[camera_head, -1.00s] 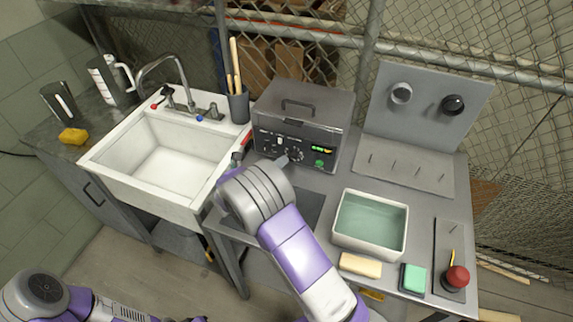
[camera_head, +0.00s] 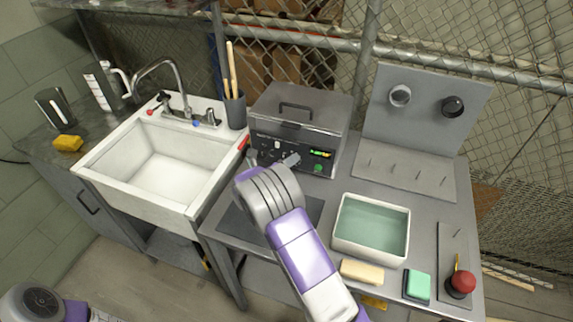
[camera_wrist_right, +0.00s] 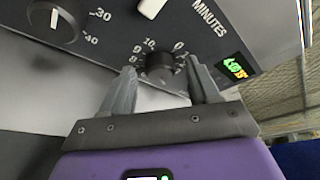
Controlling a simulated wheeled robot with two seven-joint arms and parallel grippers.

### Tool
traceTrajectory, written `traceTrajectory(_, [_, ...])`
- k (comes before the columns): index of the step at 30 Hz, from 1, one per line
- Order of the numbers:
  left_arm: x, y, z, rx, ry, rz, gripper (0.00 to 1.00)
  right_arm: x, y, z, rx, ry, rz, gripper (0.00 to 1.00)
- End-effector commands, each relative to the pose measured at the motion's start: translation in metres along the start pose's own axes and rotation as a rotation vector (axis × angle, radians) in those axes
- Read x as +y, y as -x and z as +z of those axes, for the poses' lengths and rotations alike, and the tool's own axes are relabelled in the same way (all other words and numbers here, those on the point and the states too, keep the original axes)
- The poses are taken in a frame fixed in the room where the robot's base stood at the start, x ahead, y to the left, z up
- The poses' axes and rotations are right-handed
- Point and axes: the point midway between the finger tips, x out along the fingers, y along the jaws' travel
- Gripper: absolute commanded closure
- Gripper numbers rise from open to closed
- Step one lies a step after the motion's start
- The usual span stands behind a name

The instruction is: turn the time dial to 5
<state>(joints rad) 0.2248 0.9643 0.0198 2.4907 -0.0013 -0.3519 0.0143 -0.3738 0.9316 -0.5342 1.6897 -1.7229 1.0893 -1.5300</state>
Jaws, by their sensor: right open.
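The time dial (camera_wrist_right: 160,68) is a small dark knob on the front panel of the grey tank (camera_head: 301,108). The wrist view shows its scale, with 8, 9, 10 and 0 readable beside the word MINUTES; I cannot make out where its pointer stands. My right gripper (camera_wrist_right: 163,72) is open, with one fingertip on either side of the dial. Gaps seem to show between fingers and knob, but contact is hard to judge. In the head view the right gripper (camera_head: 271,160) is at the tank's panel and partly covers it. My left gripper is out of view.
A second knob (camera_wrist_right: 53,20), with 30 and 40 marks, sits left of the dial. A lit display (camera_wrist_right: 234,67) is at its right. In the head view, a basin (camera_head: 371,228), sponges and a red-topped button (camera_head: 462,282) stand on the table, right of my arm.

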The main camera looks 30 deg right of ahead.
Motion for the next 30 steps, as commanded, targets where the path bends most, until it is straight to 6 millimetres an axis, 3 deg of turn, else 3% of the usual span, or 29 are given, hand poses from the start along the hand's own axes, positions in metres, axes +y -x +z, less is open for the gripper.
traceTrajectory(2, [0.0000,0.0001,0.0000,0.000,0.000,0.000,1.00,0.0000,0.0002,0.0001,0.000,0.000,0.000,0.39])
traceTrajectory(13, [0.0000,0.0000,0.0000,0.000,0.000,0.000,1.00,0.0000,0.0005,0.0001,0.000,0.000,0.000,0.95])
traceTrajectory(22, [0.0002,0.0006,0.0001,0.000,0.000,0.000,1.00,-0.0010,0.0007,0.0004,-0.001,-0.046,0.018,0.95])
traceTrajectory(30, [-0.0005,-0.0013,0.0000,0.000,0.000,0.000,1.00,-0.0021,0.0006,-0.0004,-0.004,-0.200,0.078,0.95])
